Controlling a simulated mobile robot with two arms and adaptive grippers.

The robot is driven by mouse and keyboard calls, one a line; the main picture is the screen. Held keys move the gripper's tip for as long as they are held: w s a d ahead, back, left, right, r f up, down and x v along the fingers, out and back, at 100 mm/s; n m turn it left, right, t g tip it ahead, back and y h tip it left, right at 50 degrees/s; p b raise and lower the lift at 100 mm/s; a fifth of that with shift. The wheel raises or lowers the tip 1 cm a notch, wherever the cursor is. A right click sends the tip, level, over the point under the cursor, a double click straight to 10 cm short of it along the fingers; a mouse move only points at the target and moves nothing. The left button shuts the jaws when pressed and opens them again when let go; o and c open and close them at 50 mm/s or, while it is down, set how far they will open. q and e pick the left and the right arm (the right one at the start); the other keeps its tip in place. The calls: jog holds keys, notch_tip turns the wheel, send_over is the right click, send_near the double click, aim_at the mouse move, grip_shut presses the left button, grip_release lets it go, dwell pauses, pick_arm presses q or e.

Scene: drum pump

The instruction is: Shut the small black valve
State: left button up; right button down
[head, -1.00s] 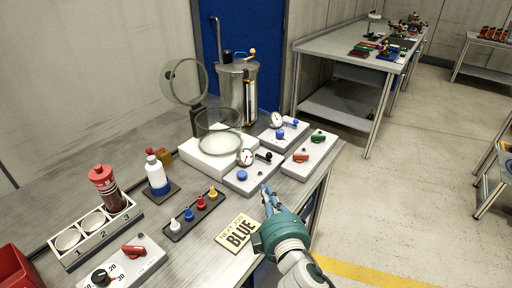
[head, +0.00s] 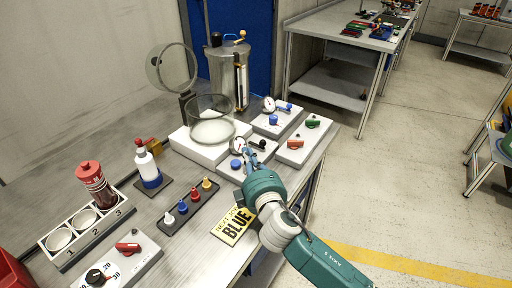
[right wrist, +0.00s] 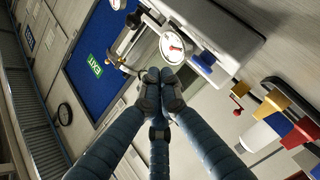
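The small black valve (head: 262,144) sits on a white block with a dial gauge (head: 238,145) and a blue knob (head: 236,163). In the head view my right gripper (head: 249,157) is just in front of the valve, over the block, with a small gap showing. In the right wrist view the fingertips of my right gripper (right wrist: 160,77) are together with nothing visible between them. The gauge (right wrist: 173,46) shows just beyond them. My left gripper is not in view.
A block with red and green valves (head: 303,140) stands to the right, and another gauge block (head: 277,121) behind. A glass bowl (head: 212,120) and a steel drum (head: 229,78) are to the back left.

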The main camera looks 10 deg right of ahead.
jog(key=w, duration=0.4)
jog(key=shift+a+f, duration=0.15)
jog(key=shift+a, duration=0.05)
jog(key=shift+w+d+f+p, duration=0.1)
jog(key=shift+d+f+p, duration=0.15)
jog(key=shift+d, duration=0.4)
jog(key=shift+w+d+f+p, duration=0.1)
jog(key=shift+d+f, duration=0.25)
jog(key=shift+d, duration=0.25)
jog(key=shift+d+f, duration=0.2)
jog(key=shift+d, duration=0.35)
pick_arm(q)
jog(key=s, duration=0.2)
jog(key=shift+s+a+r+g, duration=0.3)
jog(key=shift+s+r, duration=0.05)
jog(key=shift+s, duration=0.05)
pick_arm(e)
jog(key=shift+w, duration=0.1)
